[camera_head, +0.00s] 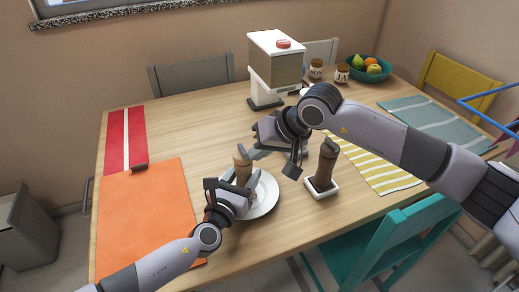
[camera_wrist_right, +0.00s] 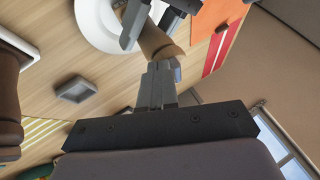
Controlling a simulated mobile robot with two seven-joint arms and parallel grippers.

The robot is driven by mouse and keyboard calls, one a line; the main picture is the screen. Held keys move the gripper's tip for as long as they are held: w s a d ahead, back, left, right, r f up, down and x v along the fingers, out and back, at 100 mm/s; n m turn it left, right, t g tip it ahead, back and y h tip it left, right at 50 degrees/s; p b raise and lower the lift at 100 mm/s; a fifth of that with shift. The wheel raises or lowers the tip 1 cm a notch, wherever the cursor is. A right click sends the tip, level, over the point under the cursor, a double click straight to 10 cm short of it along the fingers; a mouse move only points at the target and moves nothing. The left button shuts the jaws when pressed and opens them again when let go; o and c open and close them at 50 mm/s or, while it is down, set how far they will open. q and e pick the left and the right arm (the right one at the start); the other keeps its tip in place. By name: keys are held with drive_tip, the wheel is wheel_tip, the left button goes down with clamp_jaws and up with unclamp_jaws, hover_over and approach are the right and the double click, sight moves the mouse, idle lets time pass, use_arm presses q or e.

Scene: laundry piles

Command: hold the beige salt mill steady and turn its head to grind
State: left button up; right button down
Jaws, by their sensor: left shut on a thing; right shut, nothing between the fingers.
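The beige salt mill (camera_head: 242,167) stands over the white plate (camera_head: 268,197); whether its base touches the plate is hidden. My left gripper (camera_head: 240,185) is shut around the mill's lower body. My right gripper (camera_head: 256,153) is shut and empty, its fingertips close beside the mill's head. In the right wrist view the mill (camera_wrist_right: 157,42) lies just beyond the closed right fingertips (camera_wrist_right: 160,68), overlapping them in the picture. I cannot tell whether they touch. The left gripper's fingers (camera_wrist_right: 136,22) also show there at the mill's body.
A darker brown mill (camera_head: 327,163) stands on a small white tray (camera_head: 334,187) at right, below my right arm. An orange mat (camera_head: 140,215) lies left. A white-and-brown dispenser (camera_head: 276,65), jars (camera_head: 342,73) and a fruit bowl (camera_head: 382,72) stand behind. The left-centre tabletop is clear.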

sight(241, 158)
drive_tip(key=shift+s+a, duration=0.25)
drive_tip(key=shift+s, duration=0.1)
idle(0.3)
drive_tip(key=shift+s+a, duration=0.35)
drive_tip(key=shift+a, duration=0.05)
drive_tip(key=m, duration=0.1)
drive_tip(key=m+t, duration=0.1)
drive_tip(key=a+m+h, duration=0.1)
drive_tip(key=shift+s, duration=0.25)
drive_tip(key=shift+a+t, duration=0.3)
drive_tip(key=shift+a, duration=0.35)
drive_tip(key=shift+a+f, duration=0.1)
drive_tip(key=shift+a, duration=0.15)
